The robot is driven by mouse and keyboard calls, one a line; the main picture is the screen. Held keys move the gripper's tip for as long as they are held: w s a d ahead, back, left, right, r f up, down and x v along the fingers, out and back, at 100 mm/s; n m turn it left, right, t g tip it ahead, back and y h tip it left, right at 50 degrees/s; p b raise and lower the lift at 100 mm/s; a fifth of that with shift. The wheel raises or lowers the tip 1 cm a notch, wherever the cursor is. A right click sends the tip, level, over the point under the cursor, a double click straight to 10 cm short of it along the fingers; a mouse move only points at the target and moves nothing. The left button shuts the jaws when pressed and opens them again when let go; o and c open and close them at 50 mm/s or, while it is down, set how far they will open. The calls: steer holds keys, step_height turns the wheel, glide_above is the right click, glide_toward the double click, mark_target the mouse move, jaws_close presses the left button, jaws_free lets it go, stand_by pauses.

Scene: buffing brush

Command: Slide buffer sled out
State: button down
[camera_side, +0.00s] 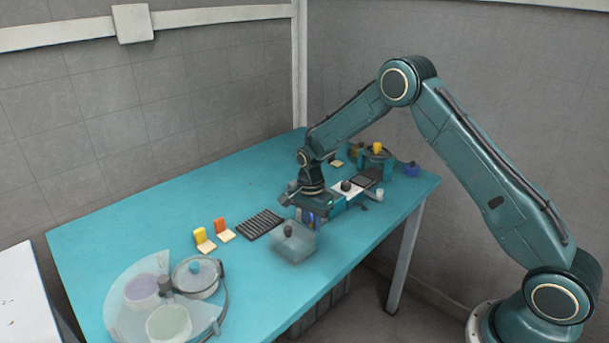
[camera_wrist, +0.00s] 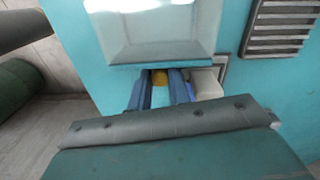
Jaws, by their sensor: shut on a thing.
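My gripper (camera_side: 311,217) points down at the near end of a low teal-and-white unit (camera_side: 350,188) with a dark knob on top. I take this unit to hold the buffer sled, whose outline I cannot make out behind my wrist. In the wrist view my gripper's two blue fingers (camera_wrist: 160,80) are close together, with a small yellow piece (camera_wrist: 161,77) between their tips. They are shut on this piece, which seems to be part of the sled. A pale block (camera_wrist: 206,84) sits just right of the fingers.
A clear box (camera_side: 293,243) stands close in front of my gripper, and its base shows in the wrist view (camera_wrist: 150,35). A dark slatted rack (camera_side: 260,224) lies to the left. Yellow and orange holders (camera_side: 203,238) and a round clear-lidded station (camera_side: 165,300) stand further left. The table's back left is clear.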

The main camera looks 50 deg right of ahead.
steer(key=c, duration=1.3)
jaws_free()
steer(key=shift+a, duration=0.35)
steer(key=shift+c, duration=0.2)
steer(key=shift+o, duration=0.2)
steer(key=shift+d, duration=0.1)
steer(key=shift+r, duration=0.15)
step_height(320, 180, up, 14)
steer(key=shift+w+f, duration=0.2)
steer(key=shift+f, duration=0.05)
steer(key=shift+r, duration=0.1)
